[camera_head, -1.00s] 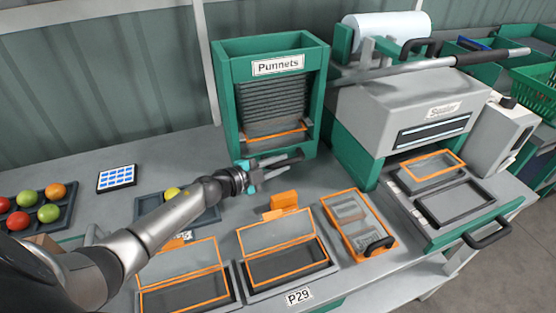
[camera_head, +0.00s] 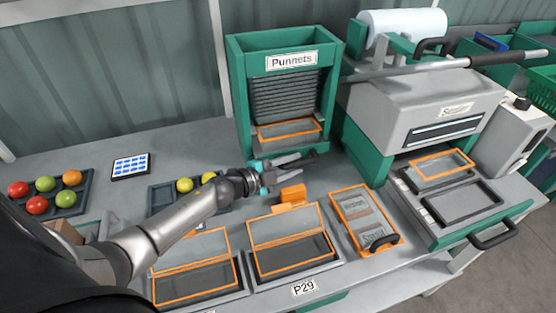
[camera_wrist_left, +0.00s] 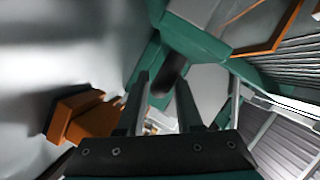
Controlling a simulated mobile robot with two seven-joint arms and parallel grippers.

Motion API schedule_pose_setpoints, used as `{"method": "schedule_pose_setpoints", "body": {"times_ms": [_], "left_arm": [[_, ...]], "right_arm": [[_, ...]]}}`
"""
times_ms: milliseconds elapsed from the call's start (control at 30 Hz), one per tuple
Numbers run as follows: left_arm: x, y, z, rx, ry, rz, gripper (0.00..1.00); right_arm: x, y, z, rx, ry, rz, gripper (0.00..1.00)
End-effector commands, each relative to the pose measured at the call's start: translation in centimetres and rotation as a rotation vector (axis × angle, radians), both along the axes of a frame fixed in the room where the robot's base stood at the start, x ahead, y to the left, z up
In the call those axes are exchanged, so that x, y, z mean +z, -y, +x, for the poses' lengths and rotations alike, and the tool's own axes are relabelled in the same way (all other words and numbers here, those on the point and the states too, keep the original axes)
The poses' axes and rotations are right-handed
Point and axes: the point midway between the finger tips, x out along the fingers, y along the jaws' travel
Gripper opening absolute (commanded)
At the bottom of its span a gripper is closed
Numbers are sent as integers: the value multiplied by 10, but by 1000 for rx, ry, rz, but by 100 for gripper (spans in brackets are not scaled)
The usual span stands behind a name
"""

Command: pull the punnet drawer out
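The green dispenser labelled Punnets (camera_head: 233,85) stands at the back of the bench with a stack of dark punnets inside. An orange-rimmed clear punnet (camera_head: 289,133) shows at its bottom opening. At the right, below the grey sealer (camera_head: 430,95), a pulled-out tray (camera_head: 436,232) has a black bar handle (camera_head: 491,234). My left gripper (camera_head: 292,172) is open and empty, just in front of the dispenser's base. Its two fingers are apart in the left wrist view (camera_wrist_left: 160,105). My right gripper is not in view.
An orange block (camera_head: 291,194) stands just in front of my left gripper. Tomato trays (camera_head: 80,195) lie left. Bare bench shows left of the dispenser.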

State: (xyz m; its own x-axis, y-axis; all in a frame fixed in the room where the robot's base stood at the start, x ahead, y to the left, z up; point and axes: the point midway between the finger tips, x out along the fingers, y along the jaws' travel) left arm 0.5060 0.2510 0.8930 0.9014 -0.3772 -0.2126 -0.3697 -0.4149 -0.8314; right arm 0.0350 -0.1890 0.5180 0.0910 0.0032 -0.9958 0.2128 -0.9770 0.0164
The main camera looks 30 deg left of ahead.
Motion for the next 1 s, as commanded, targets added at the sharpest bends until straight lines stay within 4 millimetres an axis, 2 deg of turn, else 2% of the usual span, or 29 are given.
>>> {"method": "schedule_pose_setpoints", "body": {"times_ms": [167, 800, 1000], "left_arm": [[4, -7, -16, 0, -2, 2, 34], [24, -43, -105, 1, -4, 0, 34], [29, -52, -125, 1, -2, -1, 34]], "right_arm": [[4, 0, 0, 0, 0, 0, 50], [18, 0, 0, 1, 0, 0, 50], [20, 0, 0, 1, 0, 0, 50]]}}
